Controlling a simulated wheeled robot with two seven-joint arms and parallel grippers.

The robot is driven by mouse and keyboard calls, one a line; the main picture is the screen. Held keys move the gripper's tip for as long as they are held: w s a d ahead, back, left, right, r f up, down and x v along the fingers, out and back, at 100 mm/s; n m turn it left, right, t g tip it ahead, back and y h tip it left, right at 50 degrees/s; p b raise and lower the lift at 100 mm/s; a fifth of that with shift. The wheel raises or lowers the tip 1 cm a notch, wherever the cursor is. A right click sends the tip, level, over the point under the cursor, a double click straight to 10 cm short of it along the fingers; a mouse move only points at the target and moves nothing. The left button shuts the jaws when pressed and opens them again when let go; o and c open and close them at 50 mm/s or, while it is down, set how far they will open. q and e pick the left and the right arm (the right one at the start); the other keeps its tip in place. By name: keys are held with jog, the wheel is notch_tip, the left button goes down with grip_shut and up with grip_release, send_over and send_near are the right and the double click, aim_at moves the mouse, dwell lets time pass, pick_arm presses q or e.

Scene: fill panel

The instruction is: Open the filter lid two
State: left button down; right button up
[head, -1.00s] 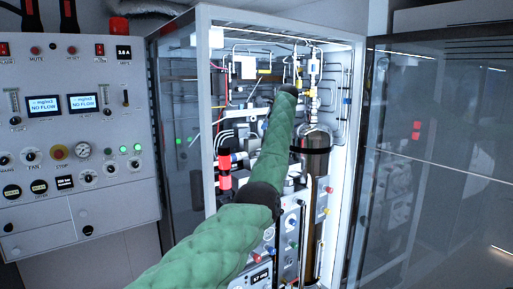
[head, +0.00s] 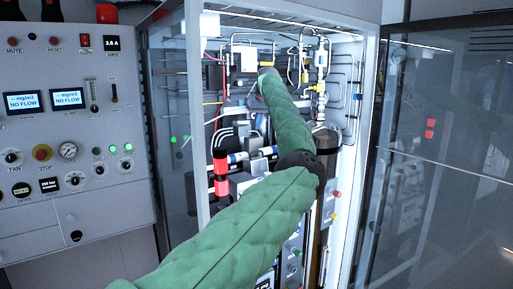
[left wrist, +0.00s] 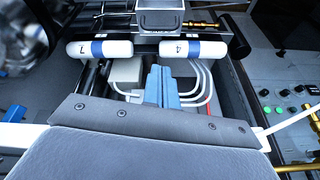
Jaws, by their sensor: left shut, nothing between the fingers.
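My left arm, in a green sleeve, reaches into the open cabinet in the head view, and its dark end (head: 267,72) is near the upper back; the fingers are hidden there. In the left wrist view my left gripper (left wrist: 164,82) shows blue fingers shut together and empty. Beyond it lie two white cylinders with blue bands, one at left (left wrist: 98,50) and one marked 4 at right (left wrist: 193,48). The fingertips are between and below them in the picture, apparently apart from both. I cannot tell which part is filter lid two. My right gripper is not in view.
The cabinet frame (head: 199,110) stands close to my arm at left. A dark glass door (head: 450,160) is open at right. A control panel (head: 70,110) is at far left. Pipes (head: 322,75) and white hoses (left wrist: 205,80) crowd the inside.

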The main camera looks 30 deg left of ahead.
pick_arm(q)
jog(key=f+n, duration=0.2)
jog(key=p, duration=0.4)
send_near(255, 158)
jog(key=shift+w+a+r+n+h, duration=0.1)
jog(key=shift+w+a+n+h, duration=0.05)
jog(key=shift+a, duration=0.25)
jog(key=shift+w+a+n+h, duration=0.15)
jog(key=shift+w+a, duration=0.05)
jog(key=shift+a, duration=0.25)
jog(key=p+x, duration=0.1)
jog(key=x, duration=0.2)
jog(key=shift+p+x, duration=0.4)
jog(key=shift+x, duration=0.5)
jog(key=shift+s+d, duration=0.1)
jog(key=shift+s, duration=0.05)
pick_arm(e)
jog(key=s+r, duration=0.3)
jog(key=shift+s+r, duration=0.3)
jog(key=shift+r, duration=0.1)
